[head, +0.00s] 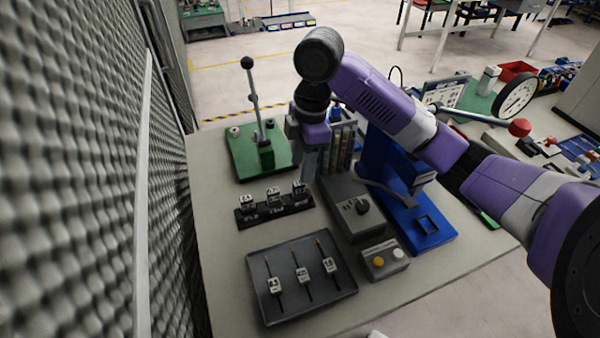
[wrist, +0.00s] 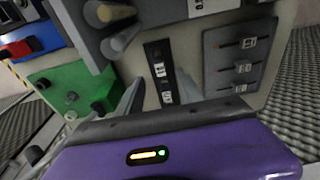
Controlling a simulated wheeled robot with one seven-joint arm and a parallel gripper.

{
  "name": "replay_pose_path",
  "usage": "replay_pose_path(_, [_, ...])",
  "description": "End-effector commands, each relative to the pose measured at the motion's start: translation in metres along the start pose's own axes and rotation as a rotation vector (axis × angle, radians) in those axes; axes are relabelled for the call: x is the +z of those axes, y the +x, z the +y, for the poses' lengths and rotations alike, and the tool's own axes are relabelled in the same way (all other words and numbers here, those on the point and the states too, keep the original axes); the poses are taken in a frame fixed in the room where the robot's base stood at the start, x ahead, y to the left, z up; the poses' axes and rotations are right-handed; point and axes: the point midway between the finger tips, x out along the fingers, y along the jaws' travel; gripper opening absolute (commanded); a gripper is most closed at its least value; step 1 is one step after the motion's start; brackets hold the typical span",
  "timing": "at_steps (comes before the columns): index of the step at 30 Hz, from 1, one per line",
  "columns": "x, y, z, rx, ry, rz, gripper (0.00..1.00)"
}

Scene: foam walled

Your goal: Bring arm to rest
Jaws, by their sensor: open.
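My purple and grey arm reaches in from the right in the head view and bends down over the table. My gripper (head: 309,165) points down above the table, near the black block rack (head: 272,205) and a grey device. In the wrist view my gripper (wrist: 138,97) shows two grey fingers spread apart with nothing between them. The black rack with white-labelled blocks (wrist: 160,72) lies beyond the fingertips. The fingertips are partly hard to make out in the head view.
A green base with a lever (head: 240,150) stands at the back left. A dark tray (head: 290,318) with several labelled sliders lies in front. A button box (head: 385,260) and a blue machine (head: 425,236) stand to the right. A grey foam wall (head: 70,170) borders the left.

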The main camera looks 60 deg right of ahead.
Motion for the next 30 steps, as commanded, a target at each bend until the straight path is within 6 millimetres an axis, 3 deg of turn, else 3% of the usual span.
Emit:
replay_pose_path(5, [0.000, -0.010, 0.000, 0.000, 0.001, 0.000, 0.43])
replay_pose_path(22, [-0.003, -0.011, 0.002, 0.007, 0.016, 0.012, 0.43])
replay_pose_path(26, [-0.020, -0.013, 0.020, 0.085, 0.066, 0.083, 0.43])
replay_pose_path(30, [-0.049, -0.034, 0.059, 0.261, 0.137, 0.226, 0.43])
